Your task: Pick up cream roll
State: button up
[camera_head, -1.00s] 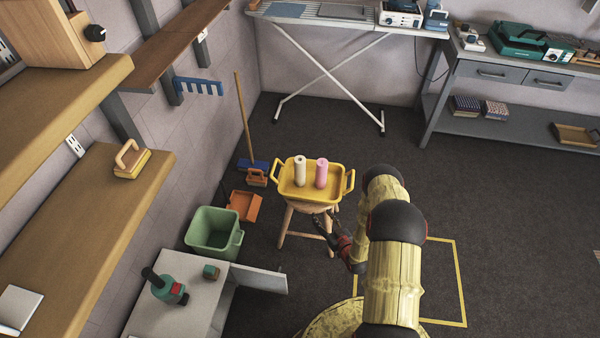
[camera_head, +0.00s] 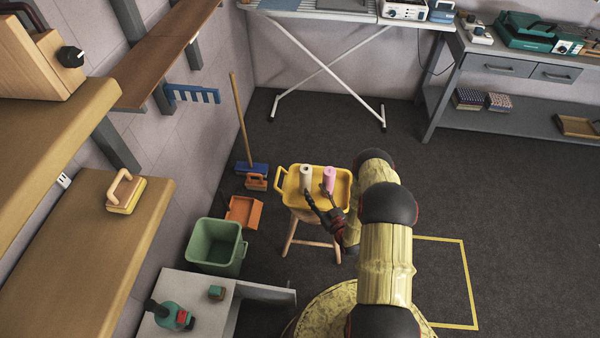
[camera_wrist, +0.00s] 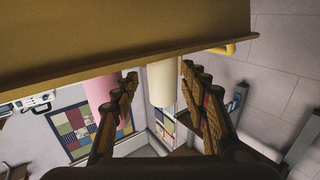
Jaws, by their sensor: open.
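The cream roll (camera_head: 306,174) stands upright in a yellow tray (camera_head: 289,182) on a wooden stool. A pink roll (camera_head: 329,177) stands just to its right. My gripper (camera_head: 316,196) is open at the near side of the tray, close in front of the rolls. In the wrist view, which appears upside down, the cream roll (camera_wrist: 161,84) shows between the two open fingers, nearer the right one. The pink roll (camera_wrist: 101,92) is left of it, partly behind the left finger. I cannot tell whether a finger touches either roll.
The wooden stool (camera_head: 313,216) carries the tray. A green bin (camera_head: 214,247), an orange dustpan (camera_head: 243,211) and a broom (camera_head: 241,125) are to its left. A grey cabinet (camera_head: 205,292) is at the lower left. The dark floor (camera_head: 460,200) to the right is clear.

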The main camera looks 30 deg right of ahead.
aim_at(309, 183)
jog(key=w, duration=0.2)
jog(key=shift+w+b, duration=0.35)
jog(key=w, duration=0.1)
jog(key=w+b, duration=0.1)
jog(key=w, duration=0.1)
jog(key=w+b, duration=0.1)
jog(key=w, duration=0.1)
jog(key=shift+a+f, duration=0.3)
jog(key=shift+w+r, duration=0.1)
jog(key=shift+w, duration=0.35)
jog(key=shift+c, duration=1)
jog(key=c, duration=0.8)
